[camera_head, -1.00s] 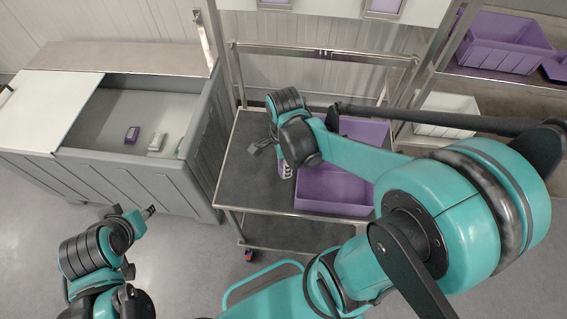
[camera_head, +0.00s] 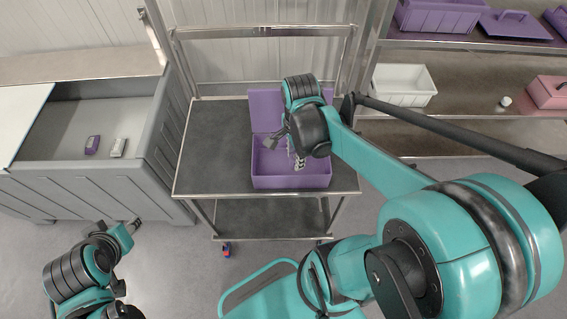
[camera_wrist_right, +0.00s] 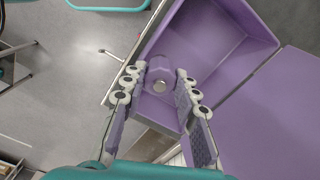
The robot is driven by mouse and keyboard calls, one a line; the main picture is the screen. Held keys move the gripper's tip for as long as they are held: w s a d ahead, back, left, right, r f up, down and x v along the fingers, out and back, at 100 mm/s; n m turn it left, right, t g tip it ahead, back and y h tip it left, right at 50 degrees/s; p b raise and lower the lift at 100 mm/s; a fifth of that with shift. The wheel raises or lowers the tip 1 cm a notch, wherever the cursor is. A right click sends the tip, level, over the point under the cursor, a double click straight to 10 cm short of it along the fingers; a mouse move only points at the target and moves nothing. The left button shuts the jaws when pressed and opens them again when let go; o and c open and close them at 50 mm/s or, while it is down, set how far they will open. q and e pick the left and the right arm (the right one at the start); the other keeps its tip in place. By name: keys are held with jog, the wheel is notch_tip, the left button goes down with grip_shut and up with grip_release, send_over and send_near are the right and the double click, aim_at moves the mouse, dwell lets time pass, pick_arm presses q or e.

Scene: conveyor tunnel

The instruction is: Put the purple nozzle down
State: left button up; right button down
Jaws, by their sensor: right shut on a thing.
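The purple nozzle (camera_wrist_right: 159,68), with a round silver part, is between the fingers of my right gripper (camera_wrist_right: 161,76) in the right wrist view. My right gripper is shut on it. In the head view, my right gripper (camera_head: 283,152) hangs over the open purple box (camera_head: 292,182) on the cart. The nozzle is mostly hidden there. The box also shows in the right wrist view (camera_wrist_right: 243,22), below the fingers; I cannot tell whether the nozzle touches it. My left gripper (camera_head: 132,226) is at the lower left, away from the cart; its fingers are too small to judge.
The box's raised purple lid (camera_head: 264,108) stands behind it. The dark cart top (camera_head: 215,150) is bare left of the box. A grey bin (camera_head: 60,125) with two small items stands at left. Shelves at right hold a white tray (camera_head: 404,98) and a pink case (camera_head: 547,92).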

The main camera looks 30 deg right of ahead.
jog(key=w+a+f, duration=0.1)
jog(key=w, duration=0.1)
jog(key=w+f+b, duration=0.1)
jog(key=w+f, duration=0.1)
jog(key=w, duration=0.1)
jog(key=w+a+f+b, duration=0.1)
jog(key=w+f, duration=0.1)
jog(key=w, duration=0.1)
jog(key=shift+w+a+f, duration=0.1)
jog(key=shift+a+f, duration=0.05)
jog(key=shift+a, duration=0.2)
notch_tip(320, 180, down, 3)
jog(key=shift+f+b, duration=0.2)
jog(key=shift+b, duration=0.6)
jog(key=shift+f, duration=0.25)
jog(key=shift+f, duration=0.1)
jog(key=c, duration=1.2)
grip_release()
jog(key=shift+o, duration=0.2)
